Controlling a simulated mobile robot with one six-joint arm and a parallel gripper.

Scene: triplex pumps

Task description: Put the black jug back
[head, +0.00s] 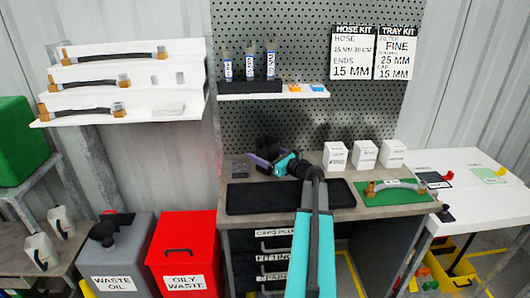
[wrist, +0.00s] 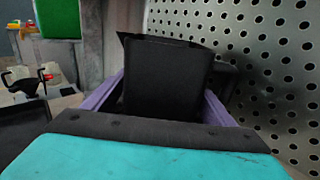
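The black jug (wrist: 165,75) fills the middle of the wrist view, with its open rim and spout at the top. The two purple fingers of my gripper (wrist: 165,95) lie along its left and right sides and appear to touch it. Its lower part is hidden behind the gripper body. In the head view the jug (head: 268,143) is a small dark shape at the back of the workbench, by the pegboard. My gripper (head: 266,160) and arm partly cover it there. I cannot tell whether its base touches the bench.
A black mat (head: 250,197) lies on the workbench (head: 340,212). White boxes (head: 365,154) stand right of my gripper, and a green mat (head: 400,196) bears a hose. The pegboard (head: 300,115) rises close behind. A shelf (head: 275,96) with bottles hangs above.

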